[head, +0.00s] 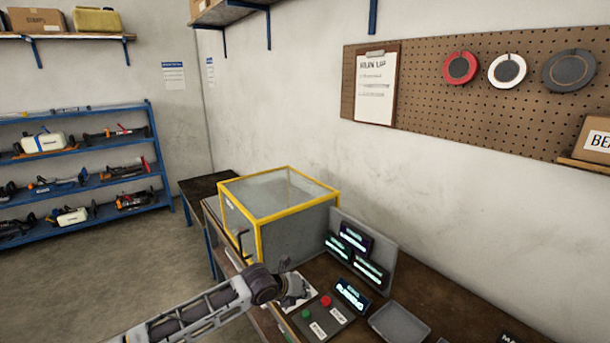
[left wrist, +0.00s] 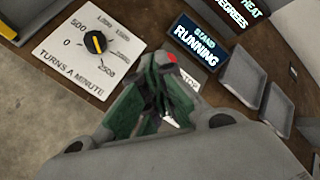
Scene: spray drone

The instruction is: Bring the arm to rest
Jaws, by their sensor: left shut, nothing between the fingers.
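My left arm reaches in from the bottom of the head view, and its gripper (head: 292,290) is over the workbench by the control panel. In the left wrist view the left gripper (left wrist: 165,65) has its green-padded fingers together and empty. Beyond the fingertips is a red button (head: 325,300), partly hidden by them in the wrist view. A green button (head: 306,314) sits beside it in the head view. A dial plate (left wrist: 98,45) marked "TURNS A MINUTE" lies left of the fingers, its black knob with a yellow pointer. My right gripper is not in view.
A yellow-framed clear box (head: 278,205) stands on the bench behind the gripper. A lit display reading "RUNNING" (left wrist: 197,40) and other displays (head: 355,238) are close by. A grey tray (head: 398,323) sits to the right. Open floor (head: 110,260) lies left of the bench.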

